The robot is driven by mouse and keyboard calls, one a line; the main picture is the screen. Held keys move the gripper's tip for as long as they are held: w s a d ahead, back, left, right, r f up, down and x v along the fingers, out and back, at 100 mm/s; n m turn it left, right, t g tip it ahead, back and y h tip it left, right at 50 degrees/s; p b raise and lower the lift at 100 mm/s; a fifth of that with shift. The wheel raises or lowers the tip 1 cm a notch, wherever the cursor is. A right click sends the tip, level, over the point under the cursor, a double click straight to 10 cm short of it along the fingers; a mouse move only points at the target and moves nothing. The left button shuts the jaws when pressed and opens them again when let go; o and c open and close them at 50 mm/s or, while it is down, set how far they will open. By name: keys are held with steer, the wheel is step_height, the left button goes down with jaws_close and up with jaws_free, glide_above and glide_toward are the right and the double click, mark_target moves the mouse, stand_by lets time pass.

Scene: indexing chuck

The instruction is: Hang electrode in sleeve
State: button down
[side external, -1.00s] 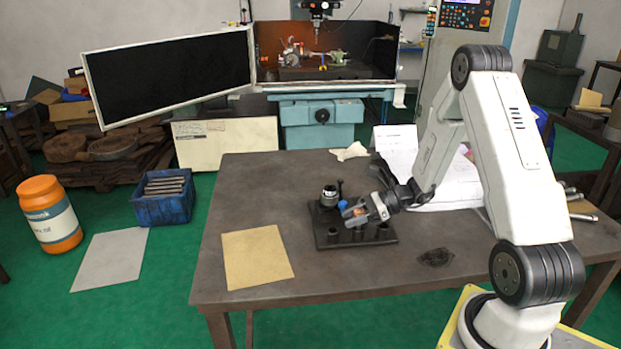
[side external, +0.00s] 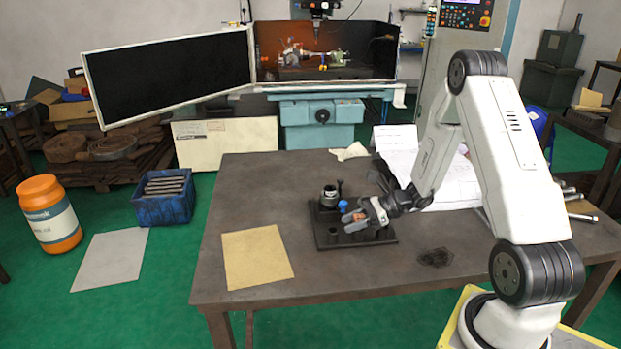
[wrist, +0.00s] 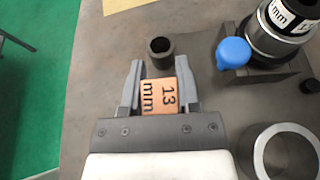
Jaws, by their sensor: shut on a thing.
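In the side external view my gripper (side external: 352,217) holds the electrode low over the black base plate (side external: 330,243). A small dark round sleeve (wrist: 160,48) stands just beyond the fingertips in the wrist view, its open top facing up. A larger ring-shaped sleeve (wrist: 288,155) is at the lower right. The electrode appears above and short of the small sleeve; its lower end is hidden.
The chuck (wrist: 285,25) with an "mm" label and a blue knob (wrist: 233,53) stand to the right; the chuck (side external: 329,197) is behind my gripper in the side view. A tan sheet (side external: 256,257) lies at the left.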

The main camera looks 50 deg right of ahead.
steer(key=shift+f, duration=0.2)
steer(key=shift+c, duration=1.2)
jaws_free()
steer(key=shift+v, duration=3.9)
steer(key=shift+a, duration=0.15)
